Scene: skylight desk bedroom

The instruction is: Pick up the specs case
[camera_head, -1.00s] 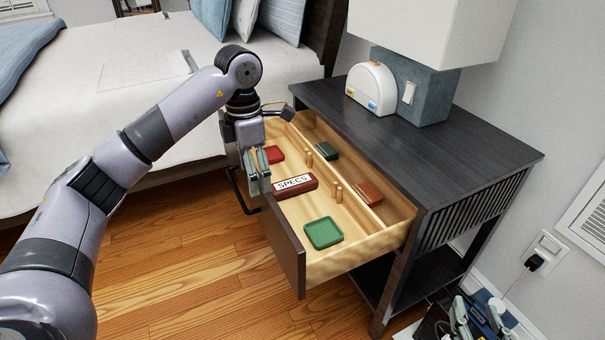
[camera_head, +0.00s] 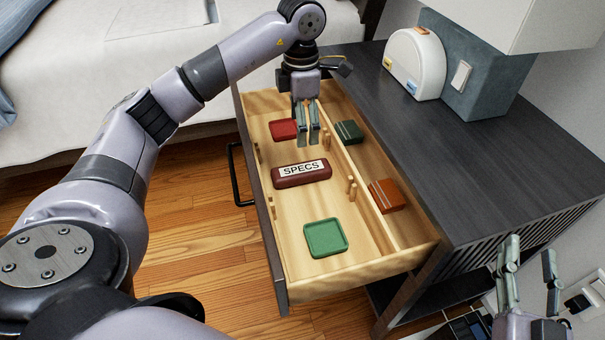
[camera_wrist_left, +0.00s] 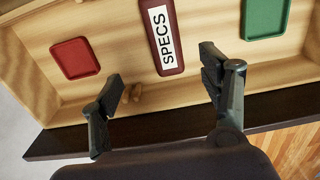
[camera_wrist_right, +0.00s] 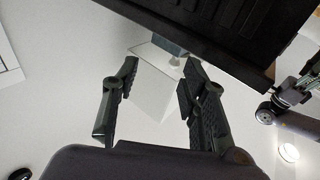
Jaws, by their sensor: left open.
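The specs case (camera_head: 302,174) is a dark red, rounded bar with a white SPECS label, lying flat in the open drawer. It also shows in the left wrist view (camera_wrist_left: 161,40), ahead of and between the fingers. My left gripper (camera_head: 307,141) hangs over the drawer, pointing down, just behind the case in the head view. In the left wrist view (camera_wrist_left: 160,78) its fingers are apart with nothing between them. My right gripper (camera_head: 530,252) is at the lower right, outside the drawer; its fingers are apart and empty in the right wrist view (camera_wrist_right: 158,72).
The drawer (camera_head: 352,280) has a lengthwise divider and short wooden pegs. It also holds a red tray (camera_head: 284,130), a green tray (camera_head: 325,238), a dark green box (camera_head: 348,132) and an orange-brown box (camera_head: 387,196). The nightstand top (camera_head: 470,150) is to the right.

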